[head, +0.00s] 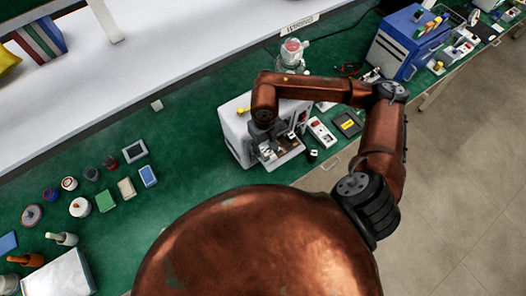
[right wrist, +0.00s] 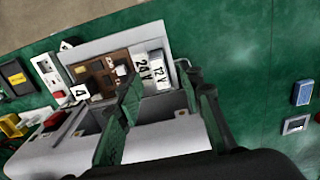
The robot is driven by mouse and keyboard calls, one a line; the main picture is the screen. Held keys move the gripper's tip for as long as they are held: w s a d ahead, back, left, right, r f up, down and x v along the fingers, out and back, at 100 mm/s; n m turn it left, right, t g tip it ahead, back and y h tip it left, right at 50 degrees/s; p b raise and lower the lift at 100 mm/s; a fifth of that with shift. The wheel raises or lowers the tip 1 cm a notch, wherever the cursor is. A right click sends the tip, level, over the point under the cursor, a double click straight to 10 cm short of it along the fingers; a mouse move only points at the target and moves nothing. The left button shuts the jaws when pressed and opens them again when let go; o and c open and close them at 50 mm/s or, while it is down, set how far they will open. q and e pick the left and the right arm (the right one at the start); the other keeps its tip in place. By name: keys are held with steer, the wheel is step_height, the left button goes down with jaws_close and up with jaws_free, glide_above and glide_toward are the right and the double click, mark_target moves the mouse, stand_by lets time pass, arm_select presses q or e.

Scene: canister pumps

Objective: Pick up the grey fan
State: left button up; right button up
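I cannot make out a grey fan for certain in either view. My right gripper (head: 268,148) is over the open front of a whitish box unit (head: 234,135) on the green bench. In the right wrist view the right gripper (right wrist: 168,88) has its two dark fingers spread apart, with nothing visibly held between them. Below them is the box unit (right wrist: 90,46), with a brown panel (right wrist: 103,71) and white blocks marked 24V (right wrist: 142,68) and 12V (right wrist: 158,72). The fingers hide part of the unit. My left gripper is not in view.
A blue cabinet (head: 400,42) stands at the back right, and a clear jar with a red top (head: 291,50) stands behind the box unit. Several small jars and blocks, including a green block (head: 105,201), lie at the left. The bench between them and the unit is clear.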

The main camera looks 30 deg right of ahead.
mark_target(264, 151)
steer(key=f, duration=0.1)
steer(key=f+p, duration=0.1)
steer(key=f, duration=0.2)
steer(key=shift+w+d+f+p, duration=0.1)
steer(key=shift+w+f+p, duration=0.1)
steer(key=shift+w+p, duration=0.15)
steer(key=shift+f, duration=0.25)
steer(key=c, duration=0.5)
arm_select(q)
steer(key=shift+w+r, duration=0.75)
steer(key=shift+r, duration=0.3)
arm_select(e)
jaws_close()
